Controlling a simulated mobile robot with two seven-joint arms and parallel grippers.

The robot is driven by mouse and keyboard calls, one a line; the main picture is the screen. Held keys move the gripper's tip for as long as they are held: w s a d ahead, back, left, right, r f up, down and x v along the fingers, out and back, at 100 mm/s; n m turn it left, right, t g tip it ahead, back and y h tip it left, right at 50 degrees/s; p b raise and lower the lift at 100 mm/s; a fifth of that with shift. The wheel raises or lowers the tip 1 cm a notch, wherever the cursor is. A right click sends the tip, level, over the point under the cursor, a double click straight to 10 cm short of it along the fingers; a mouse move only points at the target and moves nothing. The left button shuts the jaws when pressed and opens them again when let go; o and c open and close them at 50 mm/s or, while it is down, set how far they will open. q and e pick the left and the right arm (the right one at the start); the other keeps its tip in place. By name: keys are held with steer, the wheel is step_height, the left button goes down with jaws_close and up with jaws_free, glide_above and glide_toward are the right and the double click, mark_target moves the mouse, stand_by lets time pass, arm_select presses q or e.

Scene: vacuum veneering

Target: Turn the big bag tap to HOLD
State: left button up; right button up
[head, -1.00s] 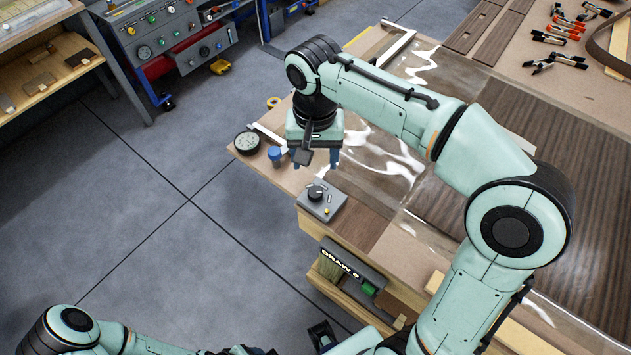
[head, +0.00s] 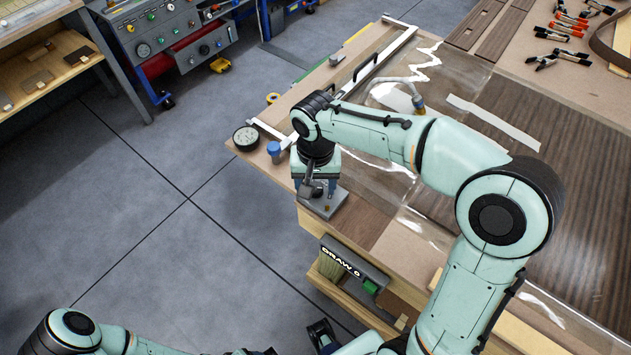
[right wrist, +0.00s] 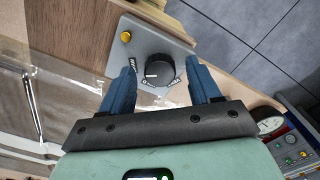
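The big bag tap is a round black knob (right wrist: 160,69) with a white pointer mark, on a grey plate (right wrist: 150,38) with a yellow button. In the right wrist view the mark points to the left; the labels around the knob are too small to read surely. My right gripper (right wrist: 161,76) is open, its two blue fingers on either side of the knob with a gap visible at each side. In the head view my right gripper (head: 317,187) is low over the grey plate (head: 322,206) and hides most of the knob.
A round gauge (head: 246,138) and a blue-capped part (head: 274,150) stand at the table corner beside the gripper. A clear bag sheet with a hose fitting (head: 418,104) lies behind the arm. Clamps (head: 556,58) lie far right. A box marked "DRAW 0" (head: 341,262) is below the table edge.

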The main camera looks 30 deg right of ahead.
steer(key=c, duration=0.9)
arm_select(q)
steer(key=shift+r, duration=0.15)
arm_select(e)
steer(key=shift+n, duration=0.4)
steer(key=n+p, duration=0.1)
steer(key=n, duration=0.4)
steer(key=shift+r+n+p, duration=0.1)
steer(key=shift+n+p, duration=0.2)
steer(key=shift+p, duration=0.05)
arm_select(q)
steer(key=r, duration=0.1)
steer(key=w+r, duration=0.1)
steer(key=r+p, duration=0.1)
steer(key=shift+w, duration=0.25)
arm_select(e)
steer(key=n, duration=0.5)
steer(key=shift+n, duration=0.3)
steer(key=o, duration=1)
